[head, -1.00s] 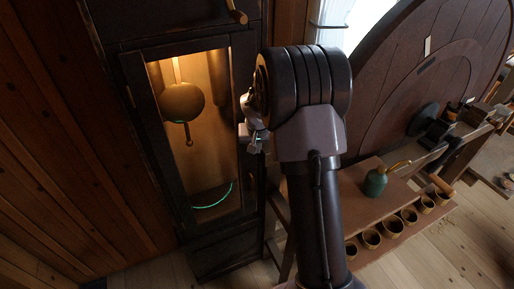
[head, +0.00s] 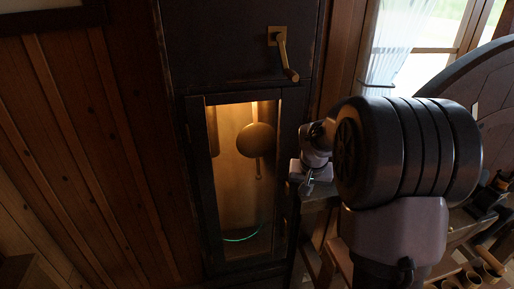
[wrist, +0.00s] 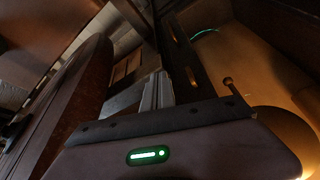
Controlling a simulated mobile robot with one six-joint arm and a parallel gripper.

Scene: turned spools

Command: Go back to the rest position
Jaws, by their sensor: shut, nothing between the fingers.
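My gripper (head: 308,186) is at the end of the folded arm, left of the big dark ribbed joint in the head view. It is small there, beside the right edge of the clock case. In the wrist view its pale fingers (wrist: 155,92) are together beyond the dark palm with the green light, with nothing seen between them. The tall dark clock case (head: 190,180) stands behind and to the left. Its lit window shows a round brass pendulum (head: 256,140). Whether the gripper touches the case cannot be told.
A brass crank handle (head: 283,55) sticks out from the case above the door. A curtained window (head: 400,45) is behind. Plank wall (head: 85,150) fills the left.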

